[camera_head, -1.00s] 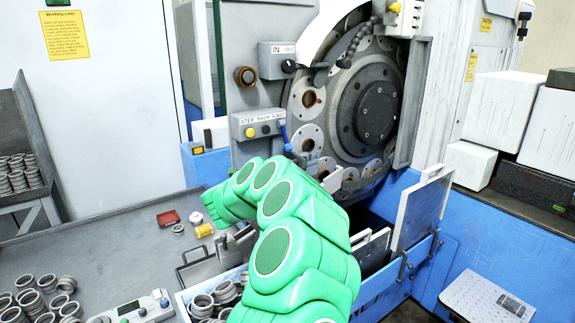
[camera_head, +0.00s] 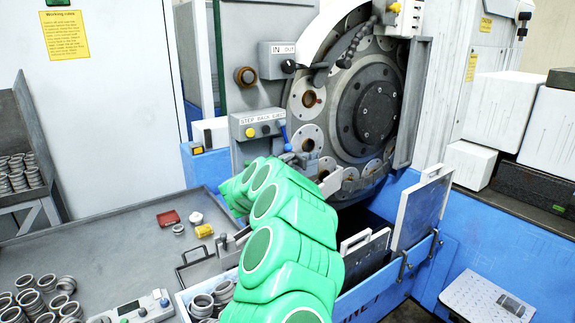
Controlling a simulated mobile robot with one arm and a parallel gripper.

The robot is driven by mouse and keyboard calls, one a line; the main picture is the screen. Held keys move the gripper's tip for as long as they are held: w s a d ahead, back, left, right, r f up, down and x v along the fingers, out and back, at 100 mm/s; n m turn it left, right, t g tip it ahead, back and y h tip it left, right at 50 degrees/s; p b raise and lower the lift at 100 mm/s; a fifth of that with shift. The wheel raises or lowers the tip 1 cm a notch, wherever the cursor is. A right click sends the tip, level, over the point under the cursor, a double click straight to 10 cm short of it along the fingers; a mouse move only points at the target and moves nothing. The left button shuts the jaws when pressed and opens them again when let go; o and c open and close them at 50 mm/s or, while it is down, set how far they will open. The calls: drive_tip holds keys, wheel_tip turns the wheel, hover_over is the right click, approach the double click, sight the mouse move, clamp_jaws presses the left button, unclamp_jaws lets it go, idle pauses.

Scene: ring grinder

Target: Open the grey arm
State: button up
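A light grey bar-like part (camera_head: 331,182), which may be the grey arm, sits low in front of the large round grinder disc (camera_head: 372,110). Another grey part (camera_head: 300,158) is beside it, below the box marked STEP BACK and EJECT (camera_head: 258,124). I cannot tell for sure which part is the grey arm or whether it is open. My green arm rises from the bottom centre, and its far end is just left of and below these parts. My gripper is hidden behind my own arm, so its fingers and any contact do not show.
A blue lever (camera_head: 284,137) stands close above my arm. An upright grey panel (camera_head: 420,210) is to the right. The grey table (camera_head: 110,240) at left holds several metal rings, a red tray (camera_head: 168,218) and a control box (camera_head: 137,308).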

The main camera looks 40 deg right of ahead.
clamp_jaws()
drive_tip(key=shift+w+a, duration=0.15)
drive_tip(key=m+g, duration=0.1)
drive_tip(key=w+a+m+g, duration=0.1)
drive_tip(key=g, duration=0.1)
drive_tip(key=shift+w+a+f+m+g+h, duration=0.1)
drive_tip(key=shift+a+m+g+h, duration=0.05)
drive_tip(key=shift+m+g+h, duration=0.2)
drive_tip(key=shift+w+a+m+g, duration=0.25)
drive_tip(key=shift+m+g, duration=0.2)
drive_tip(key=shift+g, duration=0.5)
drive_tip(key=shift+w+a, duration=0.3)
drive_tip(key=shift+a, duration=0.05)
drive_tip(key=shift+a, duration=0.1)
